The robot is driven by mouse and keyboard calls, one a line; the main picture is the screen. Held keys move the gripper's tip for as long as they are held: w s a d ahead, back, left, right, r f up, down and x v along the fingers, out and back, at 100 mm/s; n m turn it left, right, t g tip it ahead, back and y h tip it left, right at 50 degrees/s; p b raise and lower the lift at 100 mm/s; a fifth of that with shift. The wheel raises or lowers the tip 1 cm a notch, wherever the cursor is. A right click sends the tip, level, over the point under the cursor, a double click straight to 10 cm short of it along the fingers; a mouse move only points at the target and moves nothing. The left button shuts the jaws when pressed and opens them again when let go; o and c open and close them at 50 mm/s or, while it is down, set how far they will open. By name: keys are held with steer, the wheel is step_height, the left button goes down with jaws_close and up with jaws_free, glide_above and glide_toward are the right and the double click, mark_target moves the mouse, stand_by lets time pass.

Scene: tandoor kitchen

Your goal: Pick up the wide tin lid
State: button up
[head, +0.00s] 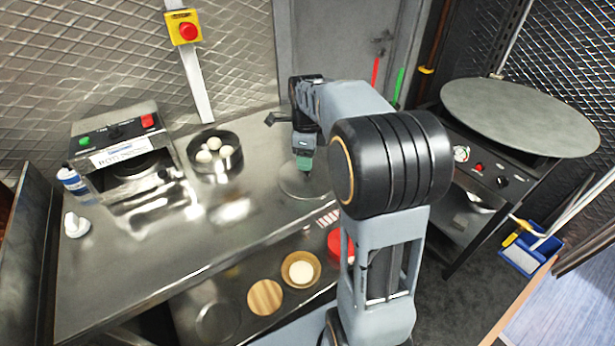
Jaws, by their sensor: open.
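A flat, round grey metal disc (291,187), which looks like the wide tin lid, lies on the steel counter. My arm hides part of its right side. My gripper (304,168) points down just above the disc, near its middle. It is open, and its fingertips are small and partly hidden, so I cannot tell whether they touch the disc.
A dark round pan (216,152) with several white balls stands left of my gripper. A machine (125,150) and a bottle (72,180) stand farther left. A lower shelf holds a wooden disc (265,297) and a bowl (301,270). A large griddle (520,115) is at right.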

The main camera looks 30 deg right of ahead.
mark_target(308, 173)
steer(key=shift+s+f, duration=0.15)
steer(key=shift+f, duration=2.05)
steer(key=shift+c, duration=0.2)
steer(key=c, duration=0.9)
jaws_close()
steer(key=shift+r, duration=0.1)
